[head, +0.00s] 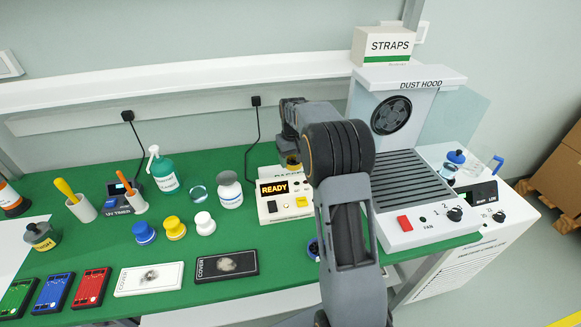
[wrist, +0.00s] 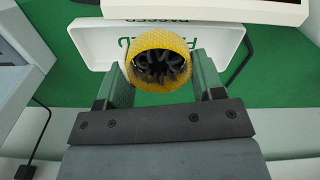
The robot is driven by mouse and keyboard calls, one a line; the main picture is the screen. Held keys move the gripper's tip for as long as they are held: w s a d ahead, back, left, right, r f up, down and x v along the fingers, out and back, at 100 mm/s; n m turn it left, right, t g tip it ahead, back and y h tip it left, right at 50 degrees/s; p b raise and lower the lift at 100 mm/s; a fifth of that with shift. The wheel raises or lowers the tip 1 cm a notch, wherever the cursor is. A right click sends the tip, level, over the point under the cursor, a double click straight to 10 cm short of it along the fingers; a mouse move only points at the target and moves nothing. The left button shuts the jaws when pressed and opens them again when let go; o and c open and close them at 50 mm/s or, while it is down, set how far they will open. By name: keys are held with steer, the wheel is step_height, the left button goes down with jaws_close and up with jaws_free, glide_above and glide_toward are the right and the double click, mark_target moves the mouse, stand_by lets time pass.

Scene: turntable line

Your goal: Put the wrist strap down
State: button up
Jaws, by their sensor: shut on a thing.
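My gripper (wrist: 159,80) is shut on a yellow textured ring with a dark, ridged inside, which I take for the wrist strap (wrist: 138,78). The ring sits between the two green-grey fingers, in front of a white tray (wrist: 90,40) with upside-down, partly covered lettering. I cannot tell whether the ring touches the tray. In the head view my gripper (head: 291,160) is mostly behind my arm, above the back of the bench, beyond the READY box; a bit of yellow shows there.
The DUST HOOD (head: 430,190) stands to the right. A black cover box (head: 227,265) and a white one (head: 149,279) lie in front.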

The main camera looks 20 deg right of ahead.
mark_target(291, 162)
steer(key=w+f, duration=0.2)
steer(key=w+d+f, duration=0.1)
steer(key=f, duration=0.2)
steer(key=shift+w+p, duration=0.35)
steer(key=shift+f, duration=1.5)
steer(key=shift+f, duration=0.1)
steer(key=shift+f, duration=0.15)
steer(key=o, duration=1)
